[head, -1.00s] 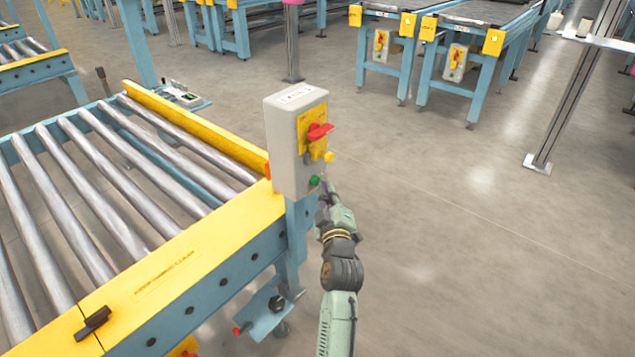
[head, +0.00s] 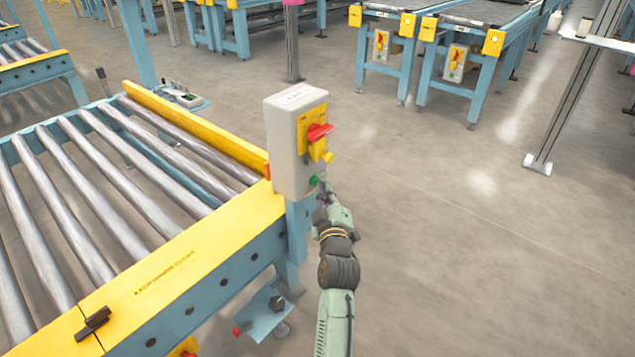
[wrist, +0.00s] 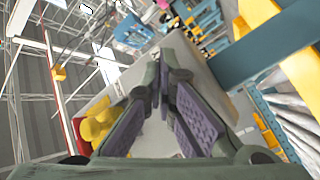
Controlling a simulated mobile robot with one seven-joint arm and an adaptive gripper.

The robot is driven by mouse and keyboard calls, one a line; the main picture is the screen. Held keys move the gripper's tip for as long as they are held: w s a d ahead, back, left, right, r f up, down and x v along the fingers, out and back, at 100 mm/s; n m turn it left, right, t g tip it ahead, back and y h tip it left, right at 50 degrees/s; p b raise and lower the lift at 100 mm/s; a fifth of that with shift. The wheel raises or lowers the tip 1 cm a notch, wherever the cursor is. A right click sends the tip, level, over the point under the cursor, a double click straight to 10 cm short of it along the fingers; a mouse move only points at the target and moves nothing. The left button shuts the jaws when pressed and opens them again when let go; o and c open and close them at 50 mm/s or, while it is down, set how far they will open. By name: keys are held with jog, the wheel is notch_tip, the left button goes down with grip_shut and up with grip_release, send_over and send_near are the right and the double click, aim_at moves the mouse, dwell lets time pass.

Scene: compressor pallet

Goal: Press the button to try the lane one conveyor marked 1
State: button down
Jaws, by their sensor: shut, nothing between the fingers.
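A grey control box (head: 288,150) stands on the near right corner of the roller conveyor (head: 160,285). It has a white top label, whose print I cannot read surely, and a red rotary switch (head: 319,132) on a yellow plate. A green button (head: 314,181) sits low on the same face. My gripper (head: 323,188) is shut and empty just right of the green button; I cannot tell if it touches. In the wrist view my gripper (wrist: 164,60) has its fingers together against the grey box (wrist: 145,130). The button is hidden there.
Two more conveyors at the back carry similar boxes, one on the left (head: 381,44) and one on the right (head: 455,63). A metal post (head: 575,90) stands at the right. The floor (head: 440,250) right of my arm is clear.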

jog(key=shift+w+a, duration=0.1)
jog(key=shift+a, duration=0.15)
dwell(0.4)
jog(key=shift+s+d+b, duration=0.55)
jog(key=shift+d+b, duration=0.1)
jog(key=shift+d, duration=0.15)
